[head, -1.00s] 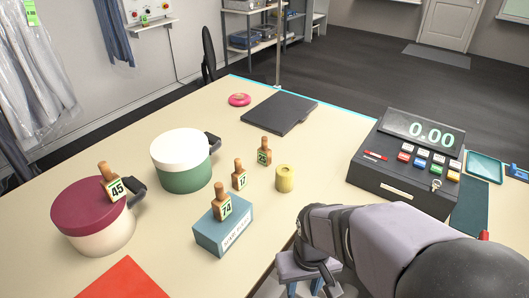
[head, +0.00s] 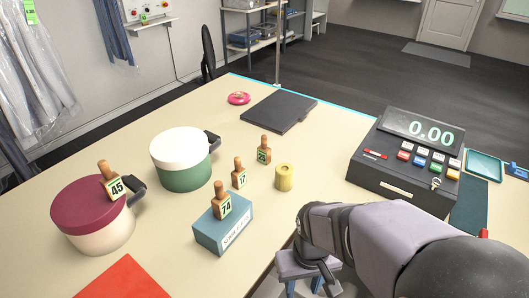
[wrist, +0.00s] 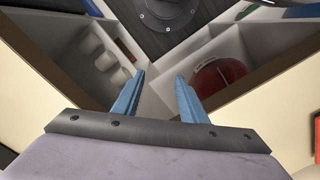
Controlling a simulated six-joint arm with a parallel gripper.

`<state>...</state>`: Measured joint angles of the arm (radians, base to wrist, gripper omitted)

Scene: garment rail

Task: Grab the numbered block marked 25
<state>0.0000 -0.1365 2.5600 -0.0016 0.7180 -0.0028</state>
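Several wooden blocks with green number tags show in the head view. The block at the back, right of the green pot, bears a small tag that appears to read 25 (head: 264,150); it stands upright on the counter. Block 17 (head: 239,173) stands just in front of it, to the left. Block 74 (head: 221,202) stands on a blue box (head: 224,233). Block 45 (head: 110,181) is at the maroon-lidded pot. My gripper (head: 306,287) is low at the counter's front edge, well away from block 25. In the wrist view its blue fingers (wrist: 157,95) are apart with nothing between them.
A till (head: 405,162) stands at right. The wrist view shows compartments (wrist: 95,50) with a red round object (wrist: 218,82).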

